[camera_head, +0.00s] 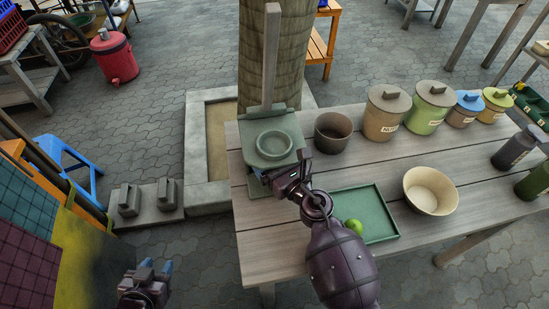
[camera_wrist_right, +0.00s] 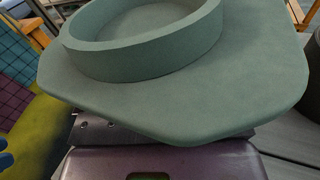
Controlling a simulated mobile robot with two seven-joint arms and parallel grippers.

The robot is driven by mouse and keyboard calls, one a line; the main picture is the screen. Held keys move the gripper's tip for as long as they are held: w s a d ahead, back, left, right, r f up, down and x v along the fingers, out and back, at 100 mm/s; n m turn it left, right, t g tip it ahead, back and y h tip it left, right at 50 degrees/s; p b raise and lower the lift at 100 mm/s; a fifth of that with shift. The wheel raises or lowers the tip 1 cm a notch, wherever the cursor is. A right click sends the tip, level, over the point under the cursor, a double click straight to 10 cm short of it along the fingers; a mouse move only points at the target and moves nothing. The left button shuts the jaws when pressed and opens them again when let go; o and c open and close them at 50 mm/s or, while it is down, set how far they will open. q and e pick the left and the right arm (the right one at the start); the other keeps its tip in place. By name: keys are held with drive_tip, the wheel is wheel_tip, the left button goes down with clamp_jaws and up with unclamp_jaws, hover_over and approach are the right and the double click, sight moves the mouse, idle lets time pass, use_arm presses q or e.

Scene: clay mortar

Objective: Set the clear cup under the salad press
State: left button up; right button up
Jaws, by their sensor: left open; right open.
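The salad press (camera_head: 273,146) stands at the table's left end, a green slab with a raised round ring and a tall grey-brown lever behind it. Its ring and slab fill the right wrist view (camera_wrist_right: 150,75). My right gripper (camera_head: 268,178) is at the press's front edge. Its fingertips are mostly hidden by the slab in the wrist view, and I cannot tell whether anything is between them. My left gripper (camera_head: 155,267) is open and apparently empty, low at the left, off the table. I cannot make out a clear cup in either view.
A green tray (camera_head: 376,222) with a lime (camera_head: 353,226) lies right of my right arm. A dark pot (camera_head: 333,132), several lidded canisters (camera_head: 386,112) and a cream bowl (camera_head: 430,191) stand on the table. A tree trunk (camera_head: 275,60) rises behind the press.

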drive_tip(key=shift+r, duration=0.2)
drive_tip(key=v, duration=1.2)
drive_tip(key=shift+f, duration=0.1)
